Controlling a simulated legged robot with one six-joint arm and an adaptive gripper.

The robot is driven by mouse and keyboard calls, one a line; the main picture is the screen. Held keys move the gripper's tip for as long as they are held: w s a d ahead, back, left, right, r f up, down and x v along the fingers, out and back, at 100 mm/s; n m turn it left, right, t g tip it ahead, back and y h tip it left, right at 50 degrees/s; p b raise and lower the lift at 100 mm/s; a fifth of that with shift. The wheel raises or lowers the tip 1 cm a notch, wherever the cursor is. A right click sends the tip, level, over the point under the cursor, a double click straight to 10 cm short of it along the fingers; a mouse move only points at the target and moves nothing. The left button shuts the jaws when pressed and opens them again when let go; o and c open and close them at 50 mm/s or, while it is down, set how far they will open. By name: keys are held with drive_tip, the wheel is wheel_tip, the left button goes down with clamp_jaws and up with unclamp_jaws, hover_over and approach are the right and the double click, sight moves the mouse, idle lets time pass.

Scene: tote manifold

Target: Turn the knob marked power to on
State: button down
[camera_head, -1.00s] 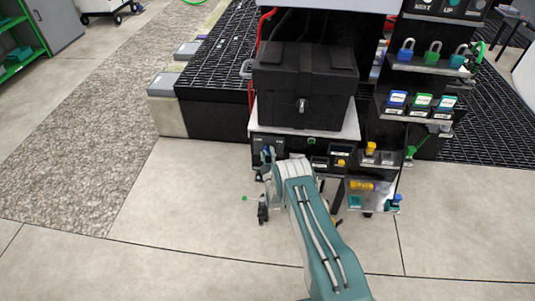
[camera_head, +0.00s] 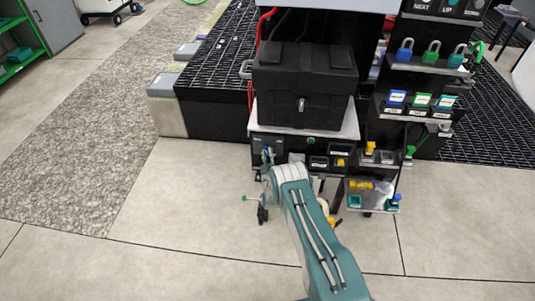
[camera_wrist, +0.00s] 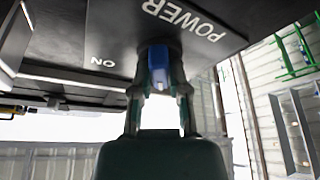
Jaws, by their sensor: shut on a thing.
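The power knob (camera_wrist: 157,62) is blue and sits on a dark panel plate (camera_wrist: 120,25) marked POWER and ON, which appears upside down in the wrist view. My gripper (camera_wrist: 158,86) has a finger on each side of the knob and is shut on it. The knob's pointing direction is hard to tell, as the fingers cover part of it. In the head view my gripper (camera_head: 267,156) is at the left part of the black panel front (camera_head: 258,141), below the black case. The knob itself is too small and covered to make out there.
A black case (camera_head: 305,85) stands on the shelf above the panel. To the right are shelves with padlocks (camera_head: 431,53), labelled blocks (camera_head: 420,100) and a low tray of small parts (camera_head: 375,198). The floor to the left (camera_head: 170,210) is clear.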

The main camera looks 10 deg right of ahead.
drive_tip(key=m+h, duration=0.2)
drive_tip(key=m, duration=0.2)
drive_tip(key=m+h, duration=0.2)
drive_tip(key=m, duration=0.2)
drive_tip(key=m+h, duration=0.2)
drive_tip(key=m, duration=0.2)
drive_tip(key=shift+w+a+g, duration=0.15)
drive_tip(key=shift+a+g, duration=0.05)
drive_tip(key=shift+g, duration=0.2)
drive_tip(key=m+g+h, duration=0.1)
drive_tip(key=m, duration=0.2)
drive_tip(key=m+g+h, duration=0.1)
drive_tip(key=m, duration=0.2)
drive_tip(key=shift+r+h, duration=0.1)
drive_tip(key=shift+h, duration=0.2)
drive_tip(key=shift+m+g+h, duration=0.5)
drive_tip(key=shift+m+g, duration=0.1)
drive_tip(key=shift+m, duration=1.3)
drive_tip(key=c, duration=0.6)
unclamp_jaws()
drive_tip(key=shift+d, duration=0.1)
